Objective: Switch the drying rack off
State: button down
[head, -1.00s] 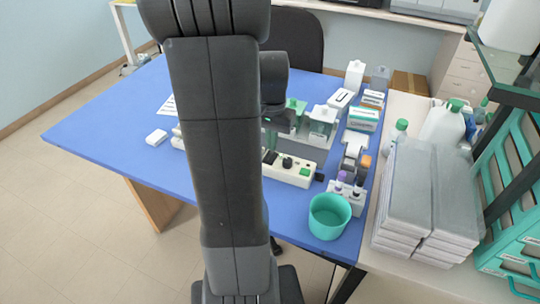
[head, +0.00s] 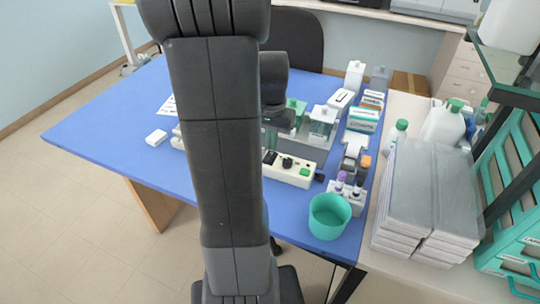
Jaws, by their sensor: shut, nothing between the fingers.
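A white control box (head: 291,169) with a dark panel, a black knob (head: 287,162) and a green switch (head: 305,171) lies along the front of a grey tray (head: 310,152) on the blue table. Its left part is hidden behind my arm, and I cannot tell the switch's position. I cannot clearly make out the drying rack itself. My gripper (head: 281,121) shows as a dark shape over the jars behind the box, to the right of my arm. It looks shut and empty, apart from the switch; its fingertips are too dark to see well.
A teal cup (head: 329,216) stands at the front right, near small bottles (head: 349,186). Glass jars (head: 321,121) stand behind the box. Boxes (head: 363,119) stand further right. Grey stacks (head: 410,190) fill the side bench. The table's left side is mostly clear.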

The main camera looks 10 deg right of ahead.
aim_at(272, 153)
jog(key=shift+f+b, duration=0.6)
jog(key=shift+f, duration=0.3)
dwell(0.8)
notch_tip(272, 153, up, 7)
jog(key=p, duration=0.6)
jog(key=shift+r, duration=0.1)
jog(key=shift+f, duration=0.2)
notch_tip(272, 153, down, 7)
jog(key=b, duration=0.6)
jog(key=shift+r, duration=0.2)
